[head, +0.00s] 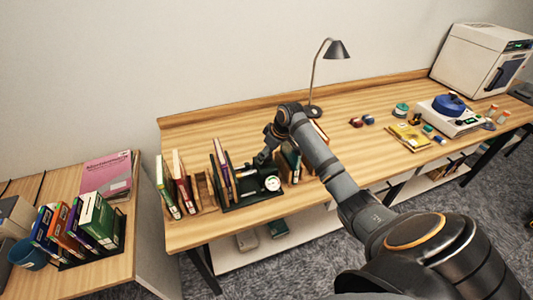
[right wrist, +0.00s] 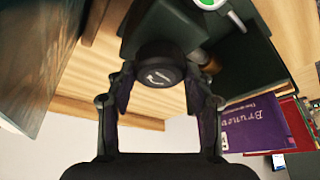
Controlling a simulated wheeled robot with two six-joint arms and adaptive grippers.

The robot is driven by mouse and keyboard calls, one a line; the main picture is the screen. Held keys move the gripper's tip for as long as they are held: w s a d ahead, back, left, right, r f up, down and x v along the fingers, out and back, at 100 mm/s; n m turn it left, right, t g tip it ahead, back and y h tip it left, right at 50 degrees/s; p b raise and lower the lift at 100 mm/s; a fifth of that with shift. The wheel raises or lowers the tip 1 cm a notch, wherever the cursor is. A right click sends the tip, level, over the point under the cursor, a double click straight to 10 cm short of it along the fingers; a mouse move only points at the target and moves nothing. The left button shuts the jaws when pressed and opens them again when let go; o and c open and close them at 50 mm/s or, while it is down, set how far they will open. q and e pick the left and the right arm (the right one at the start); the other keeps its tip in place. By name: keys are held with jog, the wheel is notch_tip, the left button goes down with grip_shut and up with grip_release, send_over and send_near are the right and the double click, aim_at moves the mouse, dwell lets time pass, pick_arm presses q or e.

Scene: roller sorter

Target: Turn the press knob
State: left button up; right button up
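The press (head: 250,186) is a dark device with a white round gauge (head: 272,183), standing on the wooden table among books. In the right wrist view its black round knob (right wrist: 160,68) faces me, with a white curved arrow on its face. My right gripper (head: 268,155) is at the press, reached over from the right. In the right wrist view the right gripper (right wrist: 162,88) is open, one finger on each side of the knob. Gaps seem to show between fingers and knob. The arm partly hides the press in the head view. My left gripper is not in view.
Upright books (head: 180,183) stand left of the press, and more books (head: 290,160) stand close on its right. A desk lamp (head: 338,50) is behind. Small items and a white device with a blue top (head: 449,104) are farther right. The table's front left is clear.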

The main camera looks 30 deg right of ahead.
jog(key=c, duration=0.4)
jog(key=shift+o, duration=0.2)
jog(key=shift+r+p, duration=0.1)
jog(key=shift+p, duration=0.3)
jog(key=m+p, duration=0.2)
jog(key=m+h+p, duration=0.1)
jog(key=m+p, duration=0.1)
jog(key=p, duration=0.1)
jog(key=m+h+p, duration=0.1)
jog(key=m+p, duration=0.1)
jog(key=p, duration=0.1)
jog(key=shift+a+r+m, duration=0.2)
jog(key=shift+a+m, duration=0.05)
jog(key=shift+m, duration=0.05)
jog(key=shift+f+m+h+p, duration=0.1)
jog(key=shift+m+h+p, duration=0.5)
jog(key=shift+m+p, duration=0.4)
jog(key=shift+w+f+m+h, duration=0.15)
jog(key=shift+m+h, duration=0.25)
jog(key=shift+m, duration=0.6)
jog(key=o, duration=1.2)
